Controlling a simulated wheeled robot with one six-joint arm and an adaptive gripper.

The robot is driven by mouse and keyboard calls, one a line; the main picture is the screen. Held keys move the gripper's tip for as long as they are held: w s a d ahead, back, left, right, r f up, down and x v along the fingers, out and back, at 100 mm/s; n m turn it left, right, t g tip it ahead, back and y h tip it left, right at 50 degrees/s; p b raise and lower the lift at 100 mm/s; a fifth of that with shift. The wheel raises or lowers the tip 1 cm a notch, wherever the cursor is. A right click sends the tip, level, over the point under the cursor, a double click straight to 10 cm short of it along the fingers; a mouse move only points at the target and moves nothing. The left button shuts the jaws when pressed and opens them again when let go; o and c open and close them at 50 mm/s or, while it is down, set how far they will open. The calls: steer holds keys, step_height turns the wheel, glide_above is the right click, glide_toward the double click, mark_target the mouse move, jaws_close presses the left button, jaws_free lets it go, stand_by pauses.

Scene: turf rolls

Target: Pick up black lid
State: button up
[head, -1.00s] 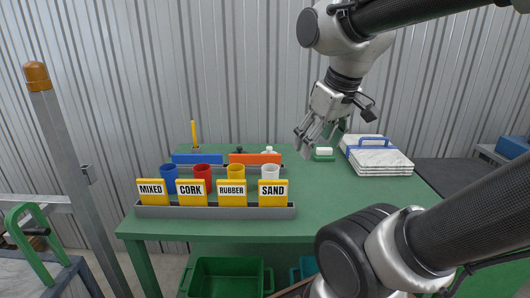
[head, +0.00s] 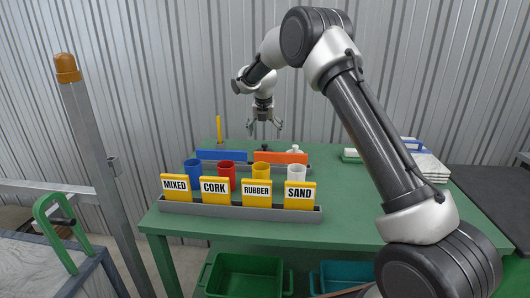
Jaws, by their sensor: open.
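A small black thing (head: 264,147), which looks like the black lid, shows just above the orange block (head: 280,157) in the rear grey tray. Its lower part is hidden behind the block. My gripper (head: 265,127) points down above it, with its fingers spread open and empty. There is a small gap between the fingertips and the black top.
A white-topped item (head: 295,149) stands close to the right of the black one. A yellow upright stick (head: 219,130) rises behind the blue block (head: 221,155). Blue, red, yellow and white cups stand behind the labelled yellow cards. The green table (head: 350,200) is clear at centre right.

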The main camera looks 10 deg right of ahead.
mark_target(264, 145)
steer(key=f, duration=0.1)
steer(key=w+f, duration=0.1)
steer(key=f, duration=0.1)
steer(key=shift+w+a+f+n, duration=0.15)
steer(key=shift+n, duration=0.15)
steer(key=x, duration=0.5)
steer(key=shift+w+f, duration=0.1)
steer(key=shift+f, duration=0.1)
steer(key=c, duration=1)
